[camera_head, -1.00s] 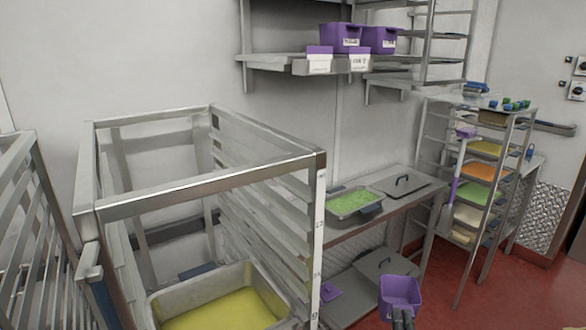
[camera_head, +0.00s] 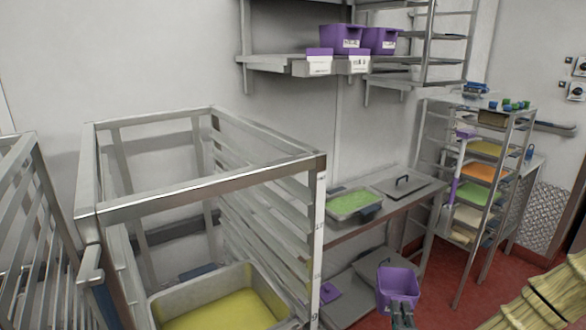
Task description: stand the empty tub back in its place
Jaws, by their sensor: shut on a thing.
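A small purple tub (camera_head: 398,287) is in the lower right of the head view, tilted with its open top partly toward me. My gripper (camera_head: 402,310) is below it at the picture's bottom edge, shut on its near side. The inside that shows looks empty. Two smaller white tubs with purple tops (camera_head: 319,62) stand at that shelf's front edge.
A steel rack frame (camera_head: 200,190) with a pan of yellow contents (camera_head: 222,304) fills the left. A steel table (camera_head: 385,218) holds a green-filled tray (camera_head: 354,202) and a lid (camera_head: 400,186). A tray rack (camera_head: 490,180) stands right. A ribbed tan object (camera_head: 550,300) covers the lower right corner.

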